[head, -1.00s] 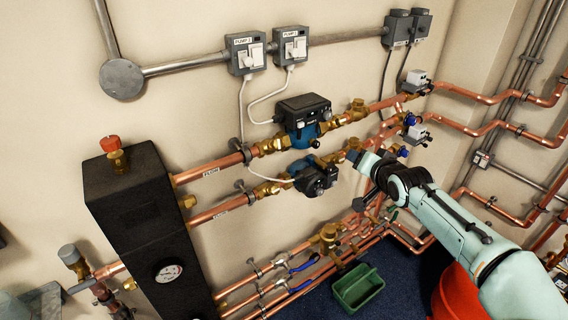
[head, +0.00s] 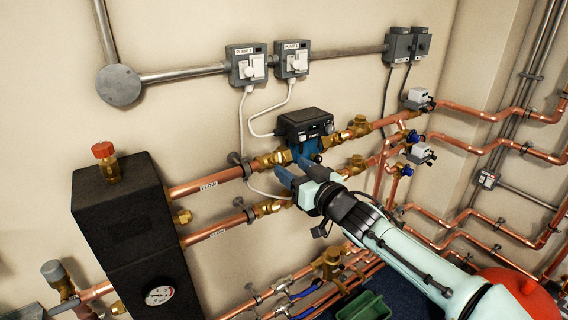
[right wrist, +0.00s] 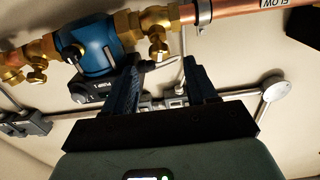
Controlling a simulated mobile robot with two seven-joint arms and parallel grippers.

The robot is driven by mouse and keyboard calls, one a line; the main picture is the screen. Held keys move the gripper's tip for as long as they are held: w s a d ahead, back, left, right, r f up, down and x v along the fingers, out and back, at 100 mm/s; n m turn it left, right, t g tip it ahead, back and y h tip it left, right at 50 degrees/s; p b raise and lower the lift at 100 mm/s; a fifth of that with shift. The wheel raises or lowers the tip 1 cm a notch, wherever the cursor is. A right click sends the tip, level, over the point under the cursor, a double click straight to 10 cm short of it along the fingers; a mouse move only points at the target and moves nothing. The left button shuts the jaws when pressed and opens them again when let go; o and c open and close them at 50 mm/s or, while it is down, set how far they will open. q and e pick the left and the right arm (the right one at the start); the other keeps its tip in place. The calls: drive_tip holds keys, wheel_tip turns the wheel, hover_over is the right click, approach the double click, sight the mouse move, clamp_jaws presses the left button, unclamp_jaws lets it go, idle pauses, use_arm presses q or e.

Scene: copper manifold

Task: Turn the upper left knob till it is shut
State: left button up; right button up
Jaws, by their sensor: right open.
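The upper left knob is the brass valve (head: 272,158) on the upper copper pipe, between the FLOW label and the blue upper pump (head: 305,127). In the right wrist view the brass valve (right wrist: 157,20) shows with a small brass handle (right wrist: 158,48) standing out from it. My right gripper (head: 291,171) is open, just right of and below this valve in the head view. In the right wrist view my right gripper (right wrist: 159,64) has the handle between the lines of its fingers, near the tips. I cannot tell whether they touch. My left gripper is out of view.
The black box (head: 118,203) with a red-capped fitting stands left. A lower copper pipe (head: 222,230) with another brass valve runs below; my arm hides the lower pump. Two switch boxes (head: 246,64) hang above, with cables down. A green bin (head: 360,306) is on the floor.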

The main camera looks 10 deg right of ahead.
sight(280, 158)
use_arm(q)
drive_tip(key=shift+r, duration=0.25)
use_arm(e)
drive_tip(key=shift+x, duration=2.25)
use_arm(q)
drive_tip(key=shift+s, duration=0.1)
use_arm(e)
drive_tip(key=c, duration=1.1)
drive_tip(key=shift+o, duration=0.2)
drive_tip(key=shift+d+r+p, duration=0.1)
drive_tip(key=shift+p, duration=0.65)
drive_tip(key=n+y+p, duration=0.1)
drive_tip(key=n+p, duration=0.1)
drive_tip(key=p, duration=0.1)
drive_tip(key=n+g+y+p, duration=0.1)
drive_tip(key=n+p, duration=0.1)
drive_tip(key=p, duration=0.2)
drive_tip(key=shift+w+d, duration=0.1)
drive_tip(key=shift+d, duration=0.05)
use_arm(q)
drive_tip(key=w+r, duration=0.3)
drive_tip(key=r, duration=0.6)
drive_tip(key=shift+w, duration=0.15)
use_arm(e)
drive_tip(key=o, duration=1.1)
drive_tip(key=shift+c, duration=0.2)
